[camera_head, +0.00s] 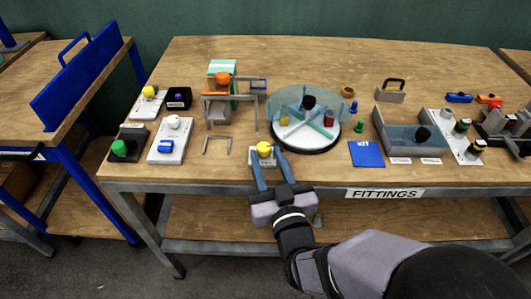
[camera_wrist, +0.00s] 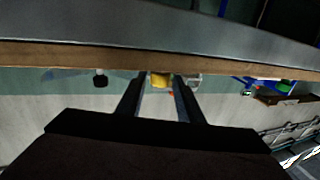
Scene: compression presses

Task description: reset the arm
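My gripper (camera_head: 267,157) reaches over the front edge of the table (camera_head: 225,183), left of the FITTINGS label. Its two blue-grey fingers are apart. A yellow knob (camera_head: 264,149) on a small pale base (camera_head: 258,162) shows between the fingertips. In the wrist view the fingers (camera_wrist: 158,80) are also apart, with the yellow knob (camera_wrist: 160,80) in line with the gap beyond them. I cannot tell whether either finger touches the knob or base. No held object shows.
A round turntable (camera_head: 305,140) with a glass cover stands just behind and right of my gripper. A blue card (camera_head: 366,154) and grey tray (camera_head: 400,135) are right.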

